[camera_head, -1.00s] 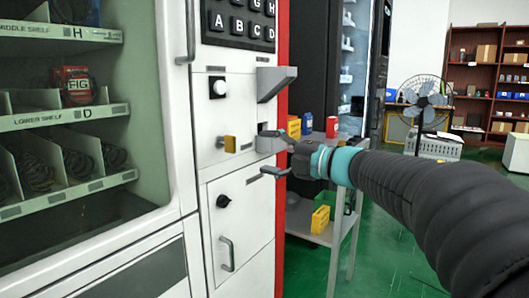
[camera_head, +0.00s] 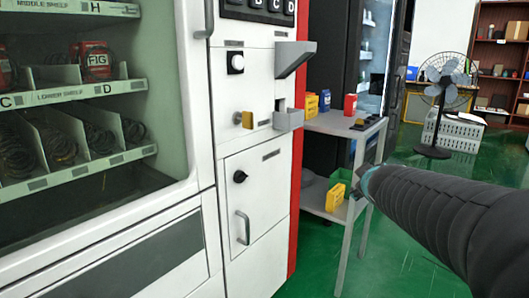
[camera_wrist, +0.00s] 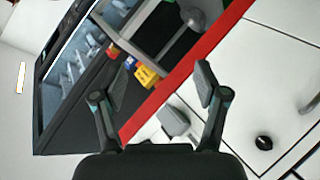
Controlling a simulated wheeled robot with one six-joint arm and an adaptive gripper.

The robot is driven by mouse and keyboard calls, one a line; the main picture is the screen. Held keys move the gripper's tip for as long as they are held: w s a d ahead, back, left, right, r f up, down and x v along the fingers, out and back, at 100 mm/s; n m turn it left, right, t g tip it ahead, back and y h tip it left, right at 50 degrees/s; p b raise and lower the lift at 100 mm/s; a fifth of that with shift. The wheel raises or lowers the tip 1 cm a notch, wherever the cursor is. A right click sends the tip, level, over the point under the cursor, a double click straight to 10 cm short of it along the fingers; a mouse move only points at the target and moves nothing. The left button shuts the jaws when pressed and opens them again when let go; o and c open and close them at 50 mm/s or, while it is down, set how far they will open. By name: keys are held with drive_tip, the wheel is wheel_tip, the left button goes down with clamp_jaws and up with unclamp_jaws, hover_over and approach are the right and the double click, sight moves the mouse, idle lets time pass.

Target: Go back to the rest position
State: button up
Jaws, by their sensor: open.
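My gripper (camera_head: 362,178) is at the right of the head view, in front of the grey cart and away from the vending machine (camera_head: 262,195). Its tip is small and partly dark there. In the wrist view my gripper (camera_wrist: 162,88) has its two fingers spread wide with nothing between them. The machine's small grey tray (camera_head: 288,119) sticks out of the white panel, to the left of the gripper. A wedge-shaped grey hood (camera_head: 292,58) is above it.
A grey cart (camera_head: 345,124) with yellow, blue and red boxes stands beside the machine. A fan (camera_head: 440,85) stands on the green floor behind. A silver door handle (camera_head: 243,228) juts from the panel. Open floor (camera_head: 405,262) lies at the lower right.

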drive_tip(key=s+a+f+m+g+y+p, duration=0.1)
drive_tip(key=s+a+f+m+g, duration=0.1)
drive_tip(key=s, duration=0.7)
drive_tip(key=s+a+f+m+g+y+p, duration=0.1)
drive_tip(key=s+a+f+m+g, duration=0.1)
drive_tip(key=s, duration=0.8)
drive_tip(key=s+a+f+m+g+y+p, duration=0.1)
drive_tip(key=s+a+f, duration=0.4)
drive_tip(key=s, duration=0.5)
drive_tip(key=shift+s+a+f+m+g+p, duration=0.2)
drive_tip(key=shift+m+g+p, duration=0.3)
drive_tip(key=shift+m+g, duration=0.6)
